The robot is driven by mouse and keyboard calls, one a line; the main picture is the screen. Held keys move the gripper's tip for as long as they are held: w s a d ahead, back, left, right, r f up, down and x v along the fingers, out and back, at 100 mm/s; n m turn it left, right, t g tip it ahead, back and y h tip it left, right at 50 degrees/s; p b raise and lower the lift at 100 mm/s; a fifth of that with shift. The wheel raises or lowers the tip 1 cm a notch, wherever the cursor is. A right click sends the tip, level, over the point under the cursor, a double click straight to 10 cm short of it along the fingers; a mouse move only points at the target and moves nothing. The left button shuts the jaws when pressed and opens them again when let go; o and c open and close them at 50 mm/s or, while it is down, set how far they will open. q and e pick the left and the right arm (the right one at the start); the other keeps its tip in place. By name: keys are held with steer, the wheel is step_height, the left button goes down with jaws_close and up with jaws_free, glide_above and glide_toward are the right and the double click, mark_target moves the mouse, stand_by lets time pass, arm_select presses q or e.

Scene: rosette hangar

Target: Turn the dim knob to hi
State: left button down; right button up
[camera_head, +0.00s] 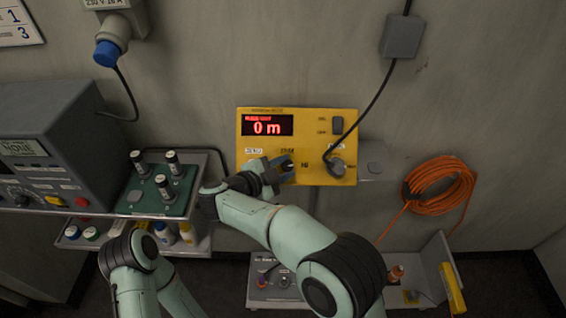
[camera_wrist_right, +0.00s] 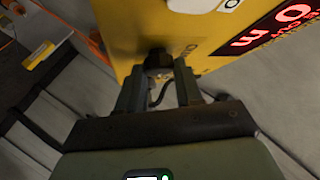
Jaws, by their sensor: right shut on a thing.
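The yellow panel (camera_head: 315,120) is on the wall, with a red display (camera_head: 267,126) reading "0 m". It also shows in the right wrist view (camera_wrist_right: 150,25). The dark dim knob (camera_wrist_right: 157,60) sticks out of the panel's face. My right gripper (camera_head: 280,172) is at the panel's lower middle, just left of a "HI" mark. In the right wrist view my right gripper (camera_wrist_right: 159,82) has its fingers on both sides of the knob and is shut on it. The gripper hides most of the knob and its pointer. My left arm shows at lower left, but its gripper does not show.
A black cable runs from a grey box (camera_head: 402,36) to a plug (camera_head: 336,166) at the panel's lower right. A rocker switch (camera_head: 338,125) sits above it. At left, a shelf holds a green block (camera_head: 152,200) with several black-topped pegs. An orange hose (camera_head: 436,187) hangs at right.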

arm_select(q)
steer(key=shift+w+r+p, duration=0.65)
steer(key=shift+w+r, duration=0.15)
steer(key=shift+r, duration=0.25)
arm_select(e)
steer(key=shift+w+r+m+g, duration=0.1)
steer(key=shift+m+g, duration=0.8)
steer(key=shift+m, duration=0.2)
steer(key=o, duration=1)
steer(key=shift+o, duration=0.2)
arm_select(q)
steer(key=shift+s+f, duration=0.15)
steer(key=shift+f, duration=0.05)
arm_select(e)
steer(key=v, duration=1.3)
steer(key=shift+a, duration=0.25)
